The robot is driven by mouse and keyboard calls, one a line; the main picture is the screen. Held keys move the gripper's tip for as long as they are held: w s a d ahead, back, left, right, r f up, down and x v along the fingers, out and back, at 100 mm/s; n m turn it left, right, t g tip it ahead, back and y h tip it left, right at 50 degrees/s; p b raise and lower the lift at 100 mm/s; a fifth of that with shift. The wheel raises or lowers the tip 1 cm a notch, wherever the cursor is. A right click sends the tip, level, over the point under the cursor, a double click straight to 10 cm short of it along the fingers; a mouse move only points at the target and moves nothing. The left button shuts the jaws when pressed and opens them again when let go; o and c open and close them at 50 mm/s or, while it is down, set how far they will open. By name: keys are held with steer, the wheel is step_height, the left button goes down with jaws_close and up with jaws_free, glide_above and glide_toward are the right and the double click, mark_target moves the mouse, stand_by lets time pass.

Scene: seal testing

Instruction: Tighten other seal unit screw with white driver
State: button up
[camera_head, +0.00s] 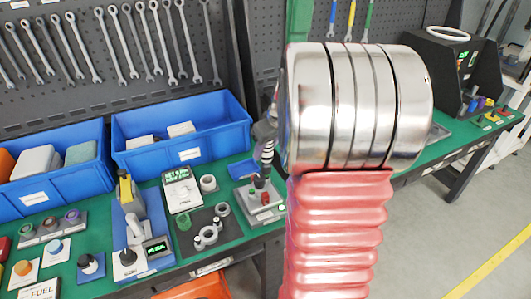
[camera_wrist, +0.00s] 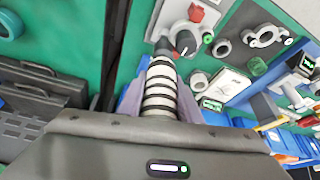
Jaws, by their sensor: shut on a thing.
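My gripper (camera_wrist: 160,104) is shut on the white driver (camera_wrist: 160,84), a pale handle with dark rings. In the head view the driver (camera_head: 266,155) stands nearly upright below my gripper (camera_head: 267,131), partly hidden by my arm. Its lower end is over the grey seal unit (camera_head: 247,193), which has a red part and a small green light on top. In the wrist view the driver's far end meets or overlaps the dark part of the seal unit (camera_wrist: 207,16). The screw is hidden, so I cannot tell whether the tip sits in it.
Loose rings and clamps (camera_head: 207,237) lie left of the seal unit, beside a white meter (camera_head: 181,191). Blue bins (camera_head: 186,163) stand at the back of the green bench. A black machine (camera_head: 440,72) stands right.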

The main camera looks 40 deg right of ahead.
steer(key=shift+r, duration=1.35)
